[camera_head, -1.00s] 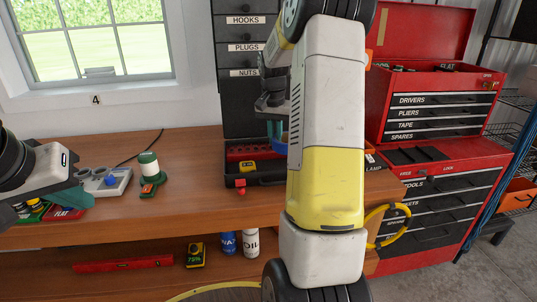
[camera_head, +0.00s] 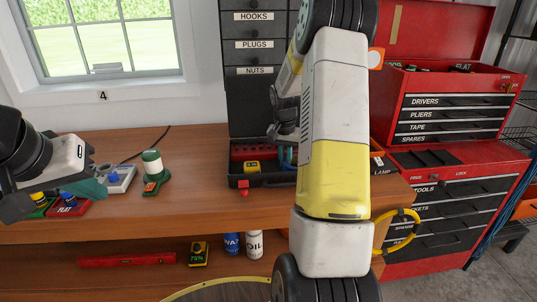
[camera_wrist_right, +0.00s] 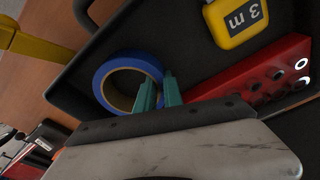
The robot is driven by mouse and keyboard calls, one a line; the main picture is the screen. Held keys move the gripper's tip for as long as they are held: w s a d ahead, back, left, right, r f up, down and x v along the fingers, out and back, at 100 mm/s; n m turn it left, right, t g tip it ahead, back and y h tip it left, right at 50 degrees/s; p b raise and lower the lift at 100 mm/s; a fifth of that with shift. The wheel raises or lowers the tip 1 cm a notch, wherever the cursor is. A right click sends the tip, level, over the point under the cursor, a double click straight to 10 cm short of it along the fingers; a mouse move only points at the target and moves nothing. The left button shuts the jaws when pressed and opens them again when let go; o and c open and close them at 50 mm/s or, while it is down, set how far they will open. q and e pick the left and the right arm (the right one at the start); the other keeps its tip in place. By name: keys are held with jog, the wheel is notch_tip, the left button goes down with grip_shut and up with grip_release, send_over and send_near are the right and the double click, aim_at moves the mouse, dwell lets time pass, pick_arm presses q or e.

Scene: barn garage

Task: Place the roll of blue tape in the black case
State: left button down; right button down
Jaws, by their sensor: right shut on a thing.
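The roll of blue tape (camera_wrist_right: 104,82) is inside the open black case (camera_wrist_right: 75,92), beside a yellow tape measure (camera_wrist_right: 238,20) and a red holed block (camera_wrist_right: 255,80). My right gripper (camera_wrist_right: 158,90) has its teal fingers shut on the roll's rim. In the head view the case (camera_head: 238,181) stands on the bench with its lid up; the roll (camera_head: 289,156) shows only partly, behind my right arm. Whether the roll touches the case floor is unclear. My left gripper (camera_head: 92,189) is at the left over the bench; its opening is not clear.
A red tool chest (camera_head: 445,140) stands at the right. Bare bench lies left of the case.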

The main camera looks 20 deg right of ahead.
jog(key=shift+f, duration=0.1)
jog(key=c, duration=1.5)
grip_release()
jog(key=shift+o, duration=0.2)
